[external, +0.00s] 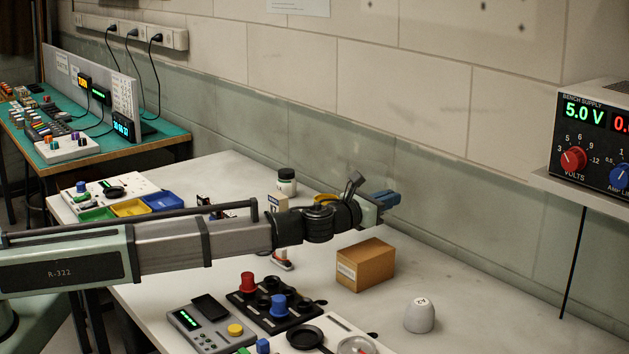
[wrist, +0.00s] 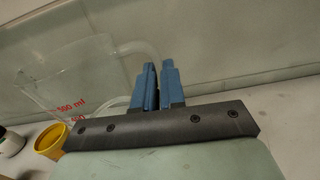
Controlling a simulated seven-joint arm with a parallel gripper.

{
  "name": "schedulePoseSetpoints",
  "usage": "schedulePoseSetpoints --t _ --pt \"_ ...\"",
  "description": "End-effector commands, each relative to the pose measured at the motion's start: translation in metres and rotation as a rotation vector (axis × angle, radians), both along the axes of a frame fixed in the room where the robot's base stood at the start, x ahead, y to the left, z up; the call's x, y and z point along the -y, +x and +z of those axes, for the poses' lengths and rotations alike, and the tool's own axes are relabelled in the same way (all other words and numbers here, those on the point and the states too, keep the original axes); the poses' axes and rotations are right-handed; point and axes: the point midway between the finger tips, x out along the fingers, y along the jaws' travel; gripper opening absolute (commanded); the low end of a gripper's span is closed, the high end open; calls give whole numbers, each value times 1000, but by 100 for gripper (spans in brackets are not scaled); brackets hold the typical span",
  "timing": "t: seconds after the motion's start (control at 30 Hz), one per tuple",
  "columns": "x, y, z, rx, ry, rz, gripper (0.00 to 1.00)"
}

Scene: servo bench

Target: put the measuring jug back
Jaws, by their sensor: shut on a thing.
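The clear measuring jug (wrist: 80,80) with red "500 ml" marking fills the left of the wrist view, with its handle reaching to my blue fingers. My gripper (wrist: 157,85) is shut on the jug, at its handle. In the external view my gripper (external: 386,199) is held above the far side of the white bench, near the wall. I cannot make out the jug there. The fingers partly cover the handle in the wrist view, and the jug's base is hidden behind the yellow tub and my gripper.
A yellow tub (wrist: 50,139) and a white bottle (external: 287,184) stand nearby. A brown box (external: 366,265) is below my gripper. A grey dome-shaped piece (external: 420,316), a black knob board (external: 275,303) and a display unit (external: 207,325) lie nearer. The bench's right side is mostly clear.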

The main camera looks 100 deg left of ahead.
Motion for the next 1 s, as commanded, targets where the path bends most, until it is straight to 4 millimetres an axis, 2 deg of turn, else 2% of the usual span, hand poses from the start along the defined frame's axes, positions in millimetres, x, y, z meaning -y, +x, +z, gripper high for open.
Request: schedulePoseSetpoints --t 0.17,0.27,0.6,1.0 --pt "-16 -7 2 1 3 -8 0" --pt "-35 -16 3 4 4 -21 0" --pt "-114 -63 10 16 10 -92 0" --pt "-179 -119 16 22 14 -158 0"
